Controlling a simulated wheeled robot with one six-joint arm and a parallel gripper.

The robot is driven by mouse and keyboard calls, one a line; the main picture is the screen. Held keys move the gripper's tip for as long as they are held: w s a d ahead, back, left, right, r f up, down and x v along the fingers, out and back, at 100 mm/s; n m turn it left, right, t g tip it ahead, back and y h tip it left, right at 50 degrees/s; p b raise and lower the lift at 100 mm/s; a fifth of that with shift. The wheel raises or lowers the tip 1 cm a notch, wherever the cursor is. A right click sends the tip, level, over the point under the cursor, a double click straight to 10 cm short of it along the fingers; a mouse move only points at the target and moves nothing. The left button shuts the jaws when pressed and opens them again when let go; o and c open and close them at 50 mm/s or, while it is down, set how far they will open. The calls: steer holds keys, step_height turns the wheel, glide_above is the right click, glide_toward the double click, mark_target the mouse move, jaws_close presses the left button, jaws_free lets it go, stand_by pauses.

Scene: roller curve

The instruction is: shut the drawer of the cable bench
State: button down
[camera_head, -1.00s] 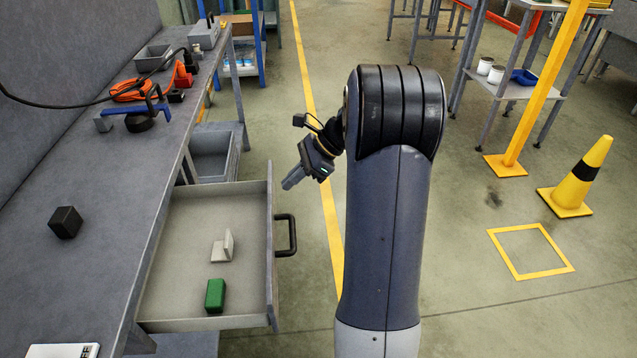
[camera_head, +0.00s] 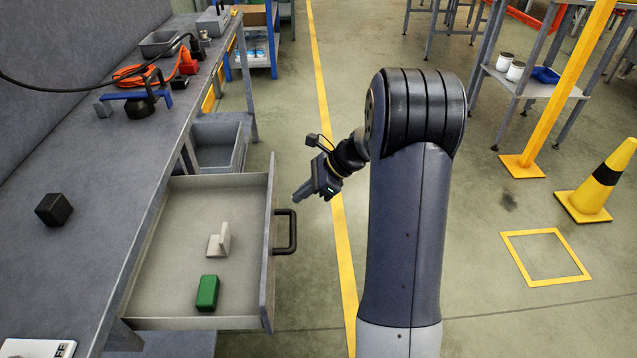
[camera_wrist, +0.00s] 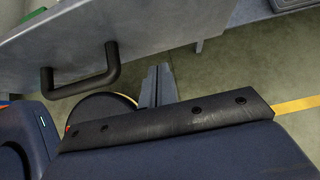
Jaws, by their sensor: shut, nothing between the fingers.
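The drawer (camera_head: 266,262) of the cable bench (camera_head: 112,190) is pulled well out to the right. Its black bar handle (camera_head: 291,232) is on the front panel. Inside lie a green block (camera_head: 207,292) and a pale angled piece (camera_head: 219,241). My gripper (camera_head: 299,195) is shut and empty, to the right of the front panel and just beyond the handle, apart from both in the head view. In the wrist view the handle (camera_wrist: 90,78) is at upper left and my gripper's fingers (camera_wrist: 160,86) point toward the panel (camera_wrist: 150,42).
The bench top holds a black cube (camera_head: 53,210), a blue clamp-like tool (camera_head: 135,98), orange cable (camera_head: 133,75) and grey bins. A grey bin (camera_head: 219,146) sits beyond the drawer. A yellow cone (camera_head: 598,185) and post (camera_head: 562,85) stand at right. Floor right of the drawer is clear.

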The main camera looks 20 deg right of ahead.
mark_target(276, 198)
steer(key=shift+w+a+r, duration=0.1)
steer(key=shift+w+a, duration=0.2)
steer(key=shift+a, duration=0.55)
steer(key=shift+w+a+r, duration=0.1)
steer(key=shift+w+a, duration=0.15)
steer(key=shift+a, duration=0.55)
steer(key=shift+a, duration=0.1)
steer(key=shift+w+a, duration=0.15)
steer(key=shift+a, duration=0.45)
steer(key=w+a+p, duration=0.1)
steer(key=w+a, duration=0.1)
steer(key=a, duration=0.5)
steer(key=w+a+p, duration=0.2)
steer(key=a, duration=0.4)
steer(key=w+a+p, duration=0.2)
steer(key=a, duration=0.5)
steer(key=shift+w+a, duration=0.3)
steer(key=shift+w, duration=0.1)
steer(key=shift+a, duration=0.2)
steer(key=shift+r, duration=0.15)
